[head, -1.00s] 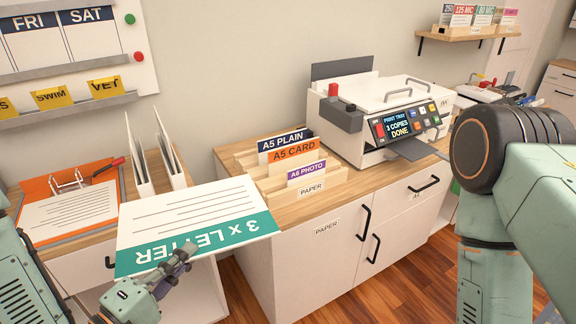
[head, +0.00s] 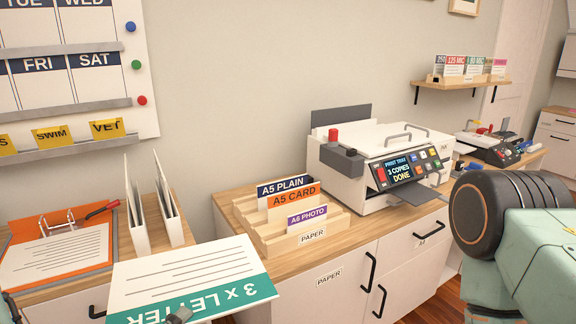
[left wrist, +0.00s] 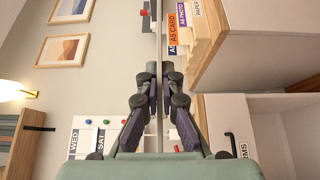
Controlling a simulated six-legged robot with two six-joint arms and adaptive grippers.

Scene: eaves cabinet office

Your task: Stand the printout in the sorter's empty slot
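The printout (head: 190,274) is a white sheet with a teal "3 x LETTER" band, its lettering upside down to me, at the lower left of the head view. My left gripper (head: 180,317) is mostly cut off by the bottom edge and grips the teal band. In the left wrist view the gripper (left wrist: 158,78) is shut on the printout, seen edge-on as a thin pale line (left wrist: 159,35). The wooden sorter (head: 335,228), labelled "PAPER", stands right of the printout, apart from it. It holds A5 PLAIN, A5 CARD and A6 PHOTO cards; the slot interiors are hard to see. My right gripper is out of view.
A printer (head: 375,160) stands right behind the sorter on the cabinet. White upright files (head: 140,215) and an orange clipboard (head: 18,282) are on the left counter. A gap separates the left counter from the cabinet. My right arm fills the lower right.

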